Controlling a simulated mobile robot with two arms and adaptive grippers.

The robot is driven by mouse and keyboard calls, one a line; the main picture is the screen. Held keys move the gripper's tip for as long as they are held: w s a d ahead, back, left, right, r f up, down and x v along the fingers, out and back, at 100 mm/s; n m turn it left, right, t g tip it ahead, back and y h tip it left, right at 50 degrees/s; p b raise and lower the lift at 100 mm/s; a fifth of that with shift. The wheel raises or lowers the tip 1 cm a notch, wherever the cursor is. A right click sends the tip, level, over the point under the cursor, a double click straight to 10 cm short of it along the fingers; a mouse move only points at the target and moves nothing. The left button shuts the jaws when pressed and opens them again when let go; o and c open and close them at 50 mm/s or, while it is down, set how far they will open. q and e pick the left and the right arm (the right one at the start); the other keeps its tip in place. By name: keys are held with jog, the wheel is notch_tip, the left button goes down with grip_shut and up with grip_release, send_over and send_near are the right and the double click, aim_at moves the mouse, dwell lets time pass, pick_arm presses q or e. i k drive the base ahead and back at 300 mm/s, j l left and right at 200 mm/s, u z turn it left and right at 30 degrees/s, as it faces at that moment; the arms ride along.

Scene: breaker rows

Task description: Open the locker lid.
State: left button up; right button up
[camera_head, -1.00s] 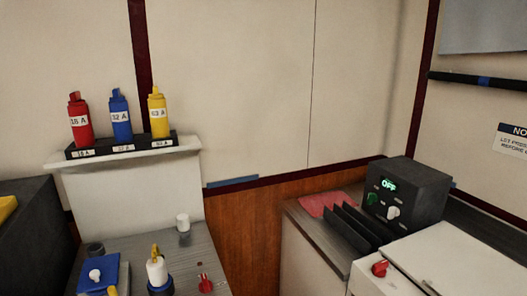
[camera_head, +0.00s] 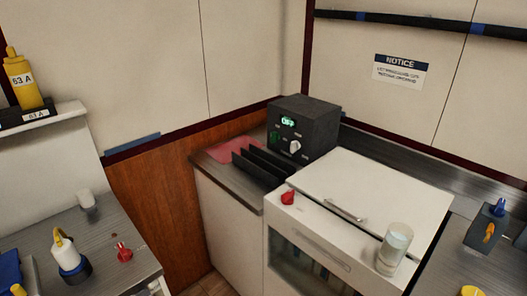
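A white locker lid (camera_head: 355,182) lies flat and closed on top of a white cabinet at the right of the head view. A metal bar handle (camera_head: 345,210) sits near its front edge. A red knob (camera_head: 288,197) is at the lid's left front. Neither of my grippers shows in the head view.
A black box reading OFF (camera_head: 303,128) stands behind the lid's left. Counters with switches and plugs flank the cabinet; floor shows at the bottom.

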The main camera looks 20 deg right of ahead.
aim_at(371, 195)
jog(key=z, duration=1.2)
